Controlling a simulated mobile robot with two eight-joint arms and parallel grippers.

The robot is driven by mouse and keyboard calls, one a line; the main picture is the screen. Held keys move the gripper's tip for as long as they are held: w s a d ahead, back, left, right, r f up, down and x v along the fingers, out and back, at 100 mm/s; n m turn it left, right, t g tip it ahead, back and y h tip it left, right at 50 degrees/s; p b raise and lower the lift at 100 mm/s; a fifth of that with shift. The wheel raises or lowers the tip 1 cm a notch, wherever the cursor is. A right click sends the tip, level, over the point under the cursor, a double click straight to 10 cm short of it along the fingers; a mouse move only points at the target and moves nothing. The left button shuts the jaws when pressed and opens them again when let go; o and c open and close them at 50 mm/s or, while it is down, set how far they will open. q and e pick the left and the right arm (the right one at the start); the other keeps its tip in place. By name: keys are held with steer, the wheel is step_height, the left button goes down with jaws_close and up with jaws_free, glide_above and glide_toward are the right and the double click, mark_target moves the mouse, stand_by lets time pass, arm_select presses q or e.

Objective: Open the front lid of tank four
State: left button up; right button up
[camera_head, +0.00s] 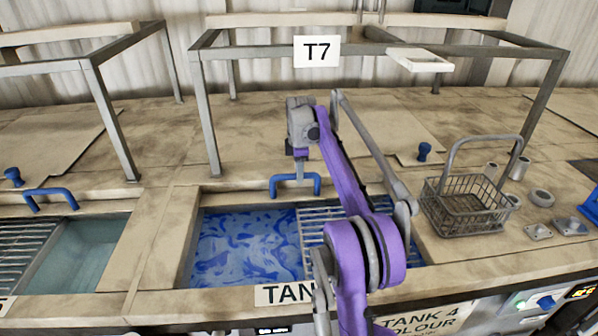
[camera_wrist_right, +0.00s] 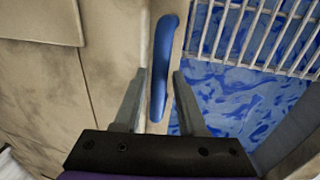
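Tank four, with its "TANK 4 COLOUR" label (camera_head: 425,320), has an opening showing blue swirled liquid (camera_head: 240,245) and a metal grille (camera_head: 318,228). A pale lid edge with a blue bar handle (camera_head: 295,185) lies along the back of the opening. My right gripper (camera_head: 297,172) is at this handle, pointing down. In the right wrist view the handle (camera_wrist_right: 163,65) runs between the two fingers (camera_wrist_right: 158,90), which stand apart on either side of it with small gaps visible. My left gripper is out of view.
A frame with a T7 sign (camera_head: 317,52) stands behind the handle. A wire basket (camera_head: 465,208) and small metal parts sit on the right. Another open tank with a blue handle (camera_head: 50,197) is at left. A blue knob (camera_head: 424,152) rises from the rear lid.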

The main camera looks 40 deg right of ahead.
steer(key=shift+o, duration=0.8)
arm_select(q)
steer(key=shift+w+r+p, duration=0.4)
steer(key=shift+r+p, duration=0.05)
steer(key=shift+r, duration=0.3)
arm_select(e)
step_height(320, 180, up, 11)
steer(key=s+a, duration=0.1)
steer(key=s, duration=0.1)
steer(key=shift+f, duration=0.15)
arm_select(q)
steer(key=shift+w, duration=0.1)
arm_select(e)
steer(key=shift+w, duration=0.15)
